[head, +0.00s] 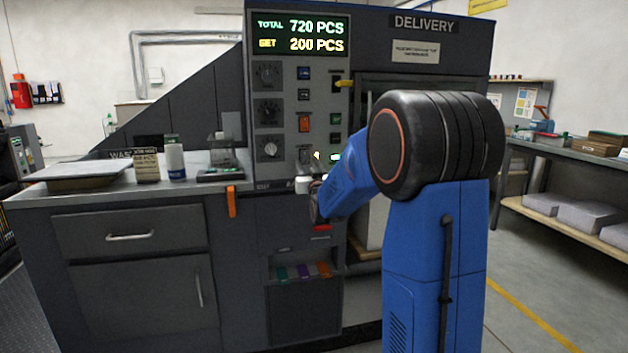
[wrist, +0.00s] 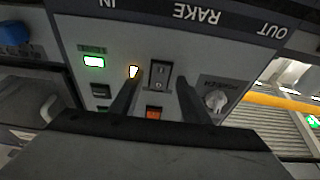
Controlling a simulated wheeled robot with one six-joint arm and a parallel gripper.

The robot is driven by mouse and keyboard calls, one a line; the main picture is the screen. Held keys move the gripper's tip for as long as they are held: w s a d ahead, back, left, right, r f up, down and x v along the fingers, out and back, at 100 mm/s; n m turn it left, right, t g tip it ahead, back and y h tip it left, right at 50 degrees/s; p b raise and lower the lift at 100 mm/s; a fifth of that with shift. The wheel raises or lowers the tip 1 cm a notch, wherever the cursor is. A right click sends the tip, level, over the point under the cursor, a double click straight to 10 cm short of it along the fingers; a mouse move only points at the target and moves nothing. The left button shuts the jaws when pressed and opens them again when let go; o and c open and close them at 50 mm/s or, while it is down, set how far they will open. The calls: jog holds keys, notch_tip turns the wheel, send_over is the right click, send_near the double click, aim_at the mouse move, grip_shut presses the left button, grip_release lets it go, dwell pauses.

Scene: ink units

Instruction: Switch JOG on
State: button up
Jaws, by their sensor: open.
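In the wrist view, which shows the panel upside down, a black rocker switch (wrist: 160,74) lies between the tips of my open gripper (wrist: 158,82). No JOG label is readable, so I cannot tell which control is JOG. An amber light (wrist: 133,71) glows beside the rocker, and a green lit window (wrist: 94,61) is farther left. An orange switch (wrist: 153,113) shows between the fingers, partly hidden. In the head view my gripper, mostly hidden by my blue arm, is at the lower part of the control panel (head: 285,85). Contact with the panel cannot be told.
A grey rotary knob (wrist: 215,101) is close to the right finger in the wrist view. A counter (head: 105,198) with containers extends left.

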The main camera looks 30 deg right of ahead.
jog(key=v, duration=1.6)
jog(key=s+a+f+n+g+y, duration=0.1)
jog(key=s+a+f+g, duration=0.4)
jog(key=s, duration=0.7)
jog(key=s+a+f+n+g+y, duration=0.1)
jog(key=s+a+f+g+y, duration=0.2)
jog(key=s, duration=0.9)
jog(key=s+a+f+n+g+y, duration=0.1)
jog(key=s+a+f+g, duration=0.6)
jog(key=s, duration=0.5)
jog(key=a+f, duration=0.1)
jog(key=a, duration=0.1)
jog(key=shift+a+f+y, duration=0.25)
jog(key=shift+f+y, duration=0.05)
jog(key=shift+y, duration=0.1)
jog(key=shift+s, duration=0.15)
